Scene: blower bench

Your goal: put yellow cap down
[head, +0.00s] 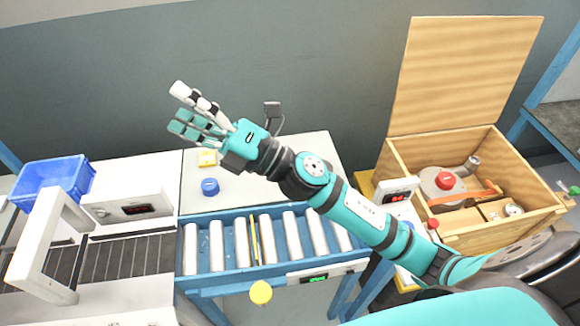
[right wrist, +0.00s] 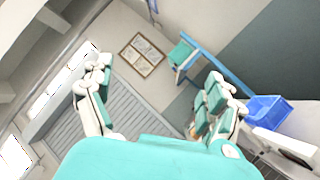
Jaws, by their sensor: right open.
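A small yellow piece (head: 207,158) lies on the pale bench top (head: 258,188), beside a blue round cap (head: 210,187). I cannot tell for sure which of the two is the yellow cap. My right gripper (head: 182,108) is raised above the back of the bench, fingers spread, with nothing between them. In the right wrist view the same open gripper (right wrist: 153,85) is empty and points away from the bench. My left gripper is not in view.
A roller conveyor (head: 240,276) runs along the bench front. A blue bin (head: 60,181) and a white device with a display (head: 132,205) stand at left. An open wooden crate (head: 393,157) holding a blower with a red knob (head: 445,181) stands at right.

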